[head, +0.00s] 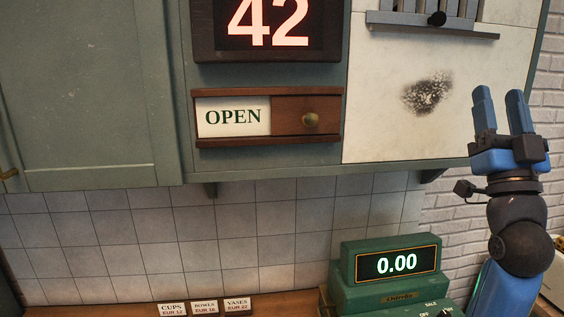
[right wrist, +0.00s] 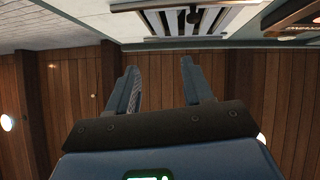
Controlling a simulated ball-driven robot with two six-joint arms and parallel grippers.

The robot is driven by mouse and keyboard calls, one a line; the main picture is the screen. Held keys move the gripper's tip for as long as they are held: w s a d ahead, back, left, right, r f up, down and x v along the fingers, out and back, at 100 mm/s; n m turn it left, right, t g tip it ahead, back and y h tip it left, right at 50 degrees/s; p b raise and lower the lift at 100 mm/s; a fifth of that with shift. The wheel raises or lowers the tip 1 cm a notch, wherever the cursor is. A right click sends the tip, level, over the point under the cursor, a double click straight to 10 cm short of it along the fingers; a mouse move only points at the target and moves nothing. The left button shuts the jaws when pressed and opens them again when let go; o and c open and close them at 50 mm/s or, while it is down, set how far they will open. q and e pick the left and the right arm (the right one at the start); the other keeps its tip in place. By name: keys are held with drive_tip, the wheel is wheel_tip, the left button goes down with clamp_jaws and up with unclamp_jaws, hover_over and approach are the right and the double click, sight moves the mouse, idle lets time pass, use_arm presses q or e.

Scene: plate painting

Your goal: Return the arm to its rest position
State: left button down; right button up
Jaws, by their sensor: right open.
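My right gripper (head: 503,112) is raised at the right side of the head view, its two blue fingers pointing up and apart. It is open, with nothing between the fingers. It stands in front of the right edge of the green cabinet and the brick wall, to the right of a dark smudge on the white panel. In the right wrist view the open fingers (right wrist: 162,82) frame only a wooden surface behind them. My left gripper is in neither view.
Price cards (head: 205,307) stand on the counter. Above are an OPEN sign (head: 233,117) with a wooden slider (head: 291,121), a 42 display (head: 268,25), and a grey rack (head: 432,30).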

drive_tip(key=s+a+f+m+g+h+b, duration=0.1)
drive_tip(key=a+f+g, duration=0.1)
drive_tip(key=f, duration=1.5)
drive_tip(key=s+a+f+g+h+b, duration=0.1)
drive_tip(key=a+f+b, duration=0.1)
drive_tip(key=f, duration=1.6)
drive_tip(key=s+a+f+n+g+y+b, duration=0.1)
drive_tip(key=s+a+f+g, duration=0.1)
drive_tip(key=s+f, duration=0.5)
drive_tip(key=s+a+f+n+g+y+b, duration=0.1)
drive_tip(key=s+a+f+g+y, duration=0.1)
drive_tip(key=s+f, duration=0.5)
drive_tip(key=s+a+f+n+g+y+b, duration=0.1)
drive_tip(key=s+a+f+g, duration=0.2)
drive_tip(key=s+f, duration=0.4)
wheel_tip(320, 180, down, 9)
drive_tip(key=shift+a+r+g+y, duration=0.1)
drive_tip(key=shift+a+g+y, duration=0.2)
drive_tip(key=shift+g, duration=0.2)
drive_tip(key=shift+d, duration=0.1)
drive_tip(key=shift+c, duration=0.6)
drive_tip(key=shift+s, duration=0.1)
drive_tip(key=shift+c, duration=0.2)
